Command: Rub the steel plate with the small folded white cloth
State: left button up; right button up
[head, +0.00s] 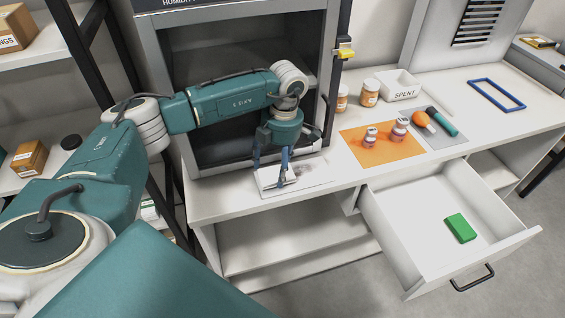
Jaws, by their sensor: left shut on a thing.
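My left gripper (273,174) points down at the table's front left, in front of the dark-fronted cabinet. It is shut on the small folded white cloth (268,179), which shows as a white patch between and below the fingers. A pale flat plate (318,181), which looks like the steel plate, lies on the white table under the gripper. The cloth is at the plate's left part and seems to touch it, though the fingers hide some of the contact. My right gripper is not in view.
An orange mat (358,150) with two small jars (399,130) lies right of the plate. A grey mat (432,142) holds orange and teal tools. A tray marked SPENT (404,92) and a blue frame (496,94) stand beyond. An open drawer (405,215) holds a green block (460,228).

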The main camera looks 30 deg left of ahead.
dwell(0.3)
pick_arm(q)
jog(key=shift+r+p, duration=1.15)
jog(key=shift+r, duration=0.65)
jog(key=shift+r+p, duration=0.7)
jog(key=shift+r, duration=0.55)
jog(key=shift+r, duration=0.35)
notch_tip(320, 180, up, 2)
jog(key=shift+r+p, duration=0.1)
jog(key=shift+p, duration=0.7)
